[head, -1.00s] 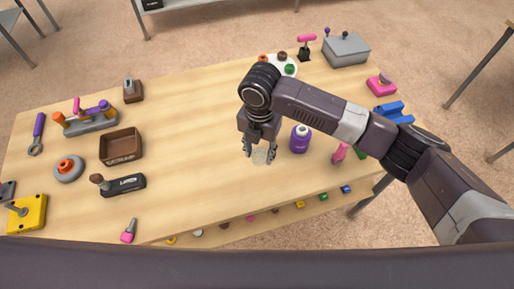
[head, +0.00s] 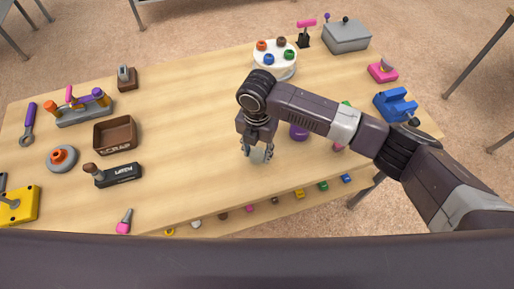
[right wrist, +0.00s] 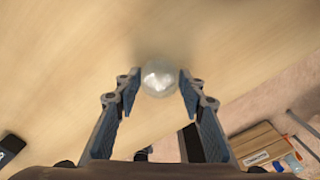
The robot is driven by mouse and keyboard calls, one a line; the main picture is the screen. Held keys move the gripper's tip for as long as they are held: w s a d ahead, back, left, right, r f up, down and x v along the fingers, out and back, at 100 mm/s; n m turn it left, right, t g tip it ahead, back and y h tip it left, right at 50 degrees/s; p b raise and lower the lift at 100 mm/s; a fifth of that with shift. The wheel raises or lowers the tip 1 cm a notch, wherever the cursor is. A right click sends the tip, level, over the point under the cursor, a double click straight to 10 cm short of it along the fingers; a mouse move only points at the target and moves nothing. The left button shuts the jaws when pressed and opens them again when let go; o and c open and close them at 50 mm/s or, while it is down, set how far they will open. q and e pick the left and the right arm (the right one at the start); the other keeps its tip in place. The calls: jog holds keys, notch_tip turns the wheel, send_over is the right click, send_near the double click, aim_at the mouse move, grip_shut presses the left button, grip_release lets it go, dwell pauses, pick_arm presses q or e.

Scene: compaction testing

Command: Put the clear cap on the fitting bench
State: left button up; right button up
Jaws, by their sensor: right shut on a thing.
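The clear cap (head: 257,155), a small pale translucent piece, is between the fingertips of my right gripper (head: 257,151), low over the front middle of the wooden table (head: 190,120). In the right wrist view the cap (right wrist: 160,78) shows as a faceted, whitish round piece between the two fingertips of the right gripper (right wrist: 160,80). The gripper is shut on it. I cannot tell whether the cap touches the tabletop or hangs just above it. No label shows which surface is the fitting bench. My left gripper is not in view.
A purple bottle (head: 299,131) stands right of the gripper, partly behind my arm. A white round stand (head: 275,65) with coloured pieces is at the back. A brown scrap box (head: 117,135) and a black tool (head: 119,175) are left. The table's middle is bare.

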jog(key=shift+f, duration=0.45)
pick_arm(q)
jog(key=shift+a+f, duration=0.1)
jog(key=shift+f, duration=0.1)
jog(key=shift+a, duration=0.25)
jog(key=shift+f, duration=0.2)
pick_arm(e)
jog(key=shift+f, duration=0.4)
jog(key=o, duration=1.1)
jog(key=shift+o, duration=0.4)
jog(key=o, duration=0.5)
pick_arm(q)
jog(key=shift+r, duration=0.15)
pick_arm(e)
jog(key=shift+r, duration=0.15)
